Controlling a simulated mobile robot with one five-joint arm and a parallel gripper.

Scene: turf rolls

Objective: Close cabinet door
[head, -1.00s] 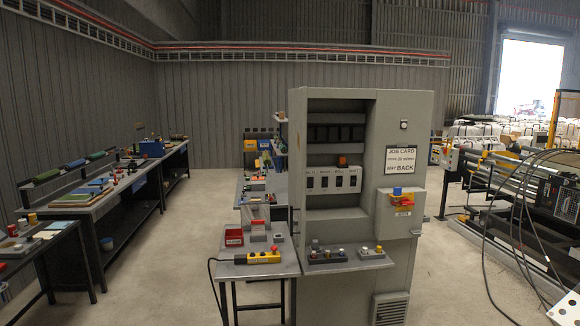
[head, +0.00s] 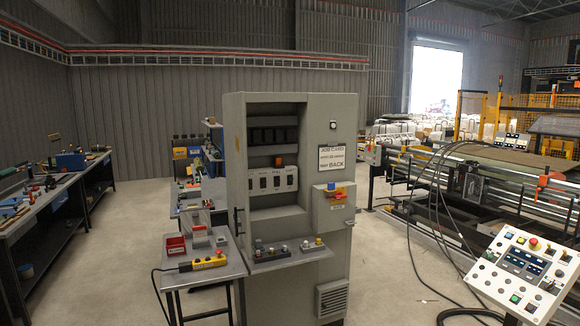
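The grey cabinet (head: 338,112) stands upright in the middle of the head view. Its front has an open recess with a row of black modules (head: 273,135) above and a row of pale switch units (head: 272,180) below. A job card sign (head: 331,158) and a red-and-yellow rotary switch (head: 336,193) are on the right part of the front. A narrow grey panel (head: 236,160) with a dark handle-like part runs along the left edge; I cannot tell whether it is the swung-open door or the cabinet's side. My gripper is not in view.
A small table (head: 205,276) with a red bin (head: 175,245) and a yellow pendant (head: 208,260) adjoins the cabinet's left. A control console (head: 520,270) is at the lower right, with cables near it. Floor (head: 385,275) is clear right of the cabinet.

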